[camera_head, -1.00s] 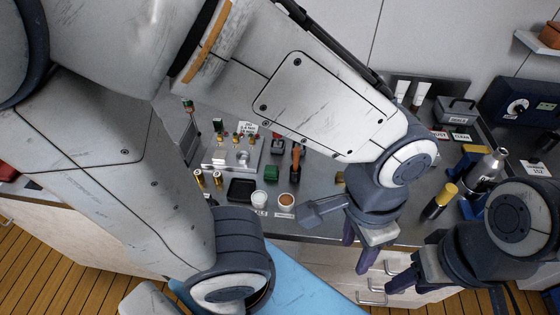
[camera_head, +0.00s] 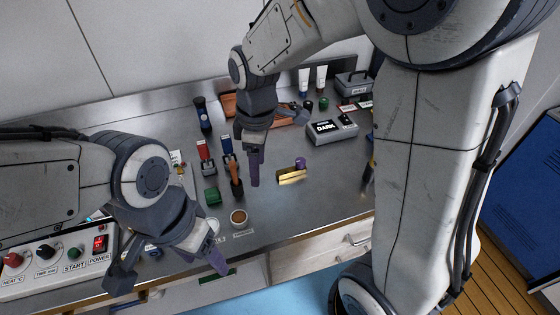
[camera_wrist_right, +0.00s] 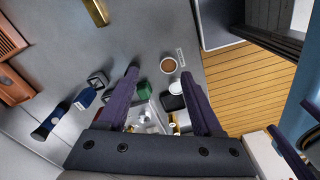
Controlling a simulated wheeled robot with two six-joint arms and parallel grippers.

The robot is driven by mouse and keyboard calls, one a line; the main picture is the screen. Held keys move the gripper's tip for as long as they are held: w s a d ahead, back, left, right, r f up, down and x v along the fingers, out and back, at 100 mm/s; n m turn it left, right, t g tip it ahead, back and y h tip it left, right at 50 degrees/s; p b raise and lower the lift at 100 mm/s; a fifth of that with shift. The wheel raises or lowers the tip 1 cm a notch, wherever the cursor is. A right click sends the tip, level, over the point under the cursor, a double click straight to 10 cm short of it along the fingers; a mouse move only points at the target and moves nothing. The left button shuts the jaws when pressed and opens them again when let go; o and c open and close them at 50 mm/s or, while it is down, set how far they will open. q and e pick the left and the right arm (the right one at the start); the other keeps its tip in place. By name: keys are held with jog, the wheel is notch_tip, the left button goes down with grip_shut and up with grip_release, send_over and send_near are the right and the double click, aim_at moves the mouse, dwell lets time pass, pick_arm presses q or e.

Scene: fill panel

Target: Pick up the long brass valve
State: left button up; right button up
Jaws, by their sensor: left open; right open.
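My right gripper (camera_head: 278,148) is open and empty above the bench. In the right wrist view its two purple fingers (camera_wrist_right: 160,75) are spread wide, with a pale fixture (camera_wrist_right: 150,118) below and between them. A small brass piece (camera_wrist_right: 175,127) shows near the base of the right finger; I cannot tell whether it is the long brass valve. My left gripper (camera_head: 168,280) is open and empty at the bench's front edge. My left arm hides most of the fixture in the head view, so I cannot make out the valve there.
A gold block (camera_head: 291,176), a green block (camera_head: 212,196) and a cup with brown contents (camera_head: 238,217) stand on the bench. A black tray (camera_wrist_right: 172,103) lies near the fixture. A control panel (camera_head: 55,260) is at the left. Bare bench lies right of the cup.

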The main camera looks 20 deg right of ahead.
jog(key=w+d+f+n, duration=0.5)
jog(key=w+d+f, duration=0.1)
jog(key=w+d, duration=0.5)
send_over(292, 169)
notch_tip(292, 169, down, 6)
jog(key=shift+r, duration=0.25)
notch_tip(292, 169, down, 5)
jog(key=shift+s+r+p, duration=0.1)
jog(key=shift+r+p, duration=0.05)
jog(key=shift+p, duration=0.85)
jog(key=shift+f, duration=0.5)
grip_shut()
